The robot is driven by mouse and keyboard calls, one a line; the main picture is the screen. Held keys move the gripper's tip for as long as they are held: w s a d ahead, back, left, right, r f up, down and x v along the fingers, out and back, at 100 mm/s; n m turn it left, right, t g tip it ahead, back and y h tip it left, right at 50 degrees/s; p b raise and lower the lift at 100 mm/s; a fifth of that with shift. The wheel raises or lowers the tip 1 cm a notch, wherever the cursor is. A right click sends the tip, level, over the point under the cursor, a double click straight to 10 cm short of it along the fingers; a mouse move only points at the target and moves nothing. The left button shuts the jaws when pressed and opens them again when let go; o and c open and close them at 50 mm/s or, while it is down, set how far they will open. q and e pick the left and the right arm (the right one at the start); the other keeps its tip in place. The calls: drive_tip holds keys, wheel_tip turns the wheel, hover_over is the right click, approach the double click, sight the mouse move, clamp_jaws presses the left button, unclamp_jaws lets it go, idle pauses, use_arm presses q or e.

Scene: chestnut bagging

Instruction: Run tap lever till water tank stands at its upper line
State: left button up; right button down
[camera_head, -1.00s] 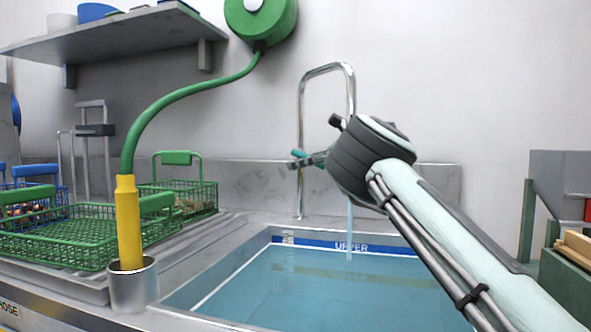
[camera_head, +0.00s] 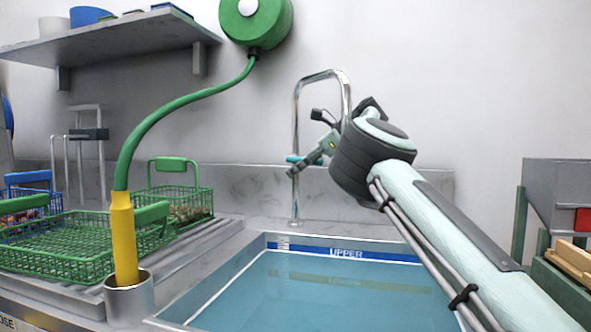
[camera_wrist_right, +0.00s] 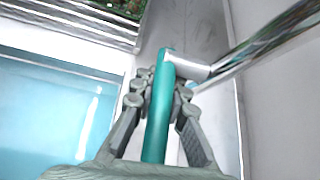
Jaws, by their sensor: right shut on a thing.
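The chrome tap (camera_head: 296,140) stands behind the water tank (camera_head: 215,285), its spout curving over to the right. My right gripper (camera_head: 307,161) is shut on the teal tap lever (camera_head: 293,159). In the right wrist view the lever (camera_wrist_right: 159,120) lies between the fingers of the gripper (camera_wrist_right: 160,92). The blue water (camera_head: 320,290) reaches up close to the blue band marked UPPER (camera_head: 346,253) on the tank's back wall. No stream shows below the spout, whose end my arm hides. My left gripper is out of view.
A yellow hose nozzle (camera_head: 124,240) stands in a metal cup (camera_head: 130,298) left of the tank. Green wire baskets (camera_head: 75,250) sit on the left counter. A green hose reel (camera_head: 256,18) hangs above. Wooden blocks (camera_head: 571,262) lie at far right.

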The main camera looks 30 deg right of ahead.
drive_tip(key=c, duration=1.8)
unclamp_jaws()
drive_tip(key=shift+o, duration=0.2)
drive_tip(key=shift+v, duration=3.8)
